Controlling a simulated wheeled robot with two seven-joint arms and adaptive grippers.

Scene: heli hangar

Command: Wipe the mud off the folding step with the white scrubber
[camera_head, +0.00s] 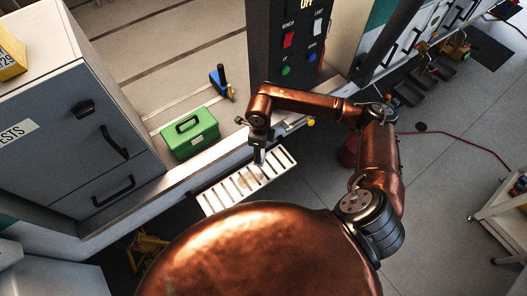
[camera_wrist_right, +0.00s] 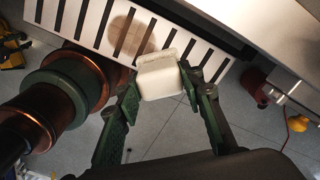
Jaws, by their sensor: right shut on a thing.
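The folding step (camera_head: 222,198) is a pale slatted plate below the sill of the opening. In the right wrist view the folding step (camera_wrist_right: 85,20) runs across the top, with a brown mud patch (camera_wrist_right: 128,32) near its middle. My right gripper (camera_wrist_right: 158,92) is shut on the white scrubber (camera_wrist_right: 160,82), a rounded white block. The scrubber is close to the step beside the mud; I cannot tell whether it touches. In the head view my right gripper (camera_head: 258,158) is over the step and the scrubber is mostly hidden. My left gripper is not in view.
A green case (camera_head: 190,133) and a blue and black tool (camera_head: 221,82) lie on the floor inside the opening. A grey cabinet (camera_head: 85,140) stands left. A dark panel with buttons (camera_head: 290,45) rises behind my right arm. A red hose (camera_head: 450,133) lies on the floor right.

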